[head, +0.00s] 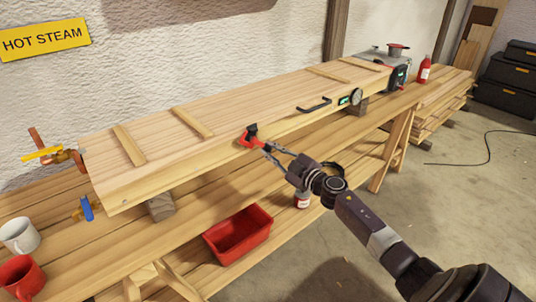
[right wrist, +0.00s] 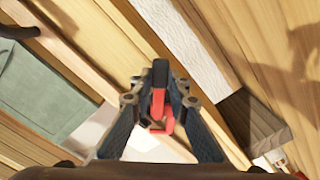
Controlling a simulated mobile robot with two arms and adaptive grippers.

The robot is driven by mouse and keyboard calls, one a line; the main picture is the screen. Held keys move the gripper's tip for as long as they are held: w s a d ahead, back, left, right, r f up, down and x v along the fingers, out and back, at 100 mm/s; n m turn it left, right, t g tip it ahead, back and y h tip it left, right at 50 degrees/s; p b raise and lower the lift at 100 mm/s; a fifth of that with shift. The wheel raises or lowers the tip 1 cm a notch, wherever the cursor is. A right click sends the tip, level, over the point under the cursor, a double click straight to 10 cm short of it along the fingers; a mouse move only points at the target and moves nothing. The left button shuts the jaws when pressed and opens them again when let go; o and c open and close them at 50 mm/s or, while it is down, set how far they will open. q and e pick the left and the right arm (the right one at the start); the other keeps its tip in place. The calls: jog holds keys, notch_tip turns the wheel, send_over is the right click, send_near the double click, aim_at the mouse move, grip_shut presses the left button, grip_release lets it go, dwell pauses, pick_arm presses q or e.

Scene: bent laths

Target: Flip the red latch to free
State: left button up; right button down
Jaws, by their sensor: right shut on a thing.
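The red latch (head: 249,139) sits on the front face of a long wooden box (head: 230,115), near the top edge and left of the black handle. It has a black upper part. In the right wrist view the latch (right wrist: 162,120) shows its red and black parts between the fingers. My right gripper (head: 266,147) reaches it from the front right and is shut on it; the gripper (right wrist: 160,128) also shows in the right wrist view with its fingers on both sides of the latch. My left gripper is not in view.
The box rests on wooden blocks (head: 160,207) on a bench. A red bin (head: 238,233), mugs (head: 20,236) and a blue-handled valve (head: 87,208) stand nearby.

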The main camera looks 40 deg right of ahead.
jog(key=r+n, duration=0.1)
jog(key=n, duration=0.1)
jog(key=d+n, duration=0.1)
jog(key=shift+r+n, duration=0.35)
jog(key=shift+n, duration=0.05)
jog(key=shift+w+d+r+n, duration=0.15)
jog(key=shift+r+n, duration=0.2)
jog(key=shift+n, duration=0.45)
jog(key=shift+s+d+r+n, duration=0.1)
jog(key=shift+r+n, duration=0.25)
jog(key=shift+n, duration=0.45)
jog(key=c, duration=1.8)
grip_release()
jog(key=shift+c, duration=0.2)
jog(key=s, duration=1.2)
jog(key=shift+d, duration=0.45)
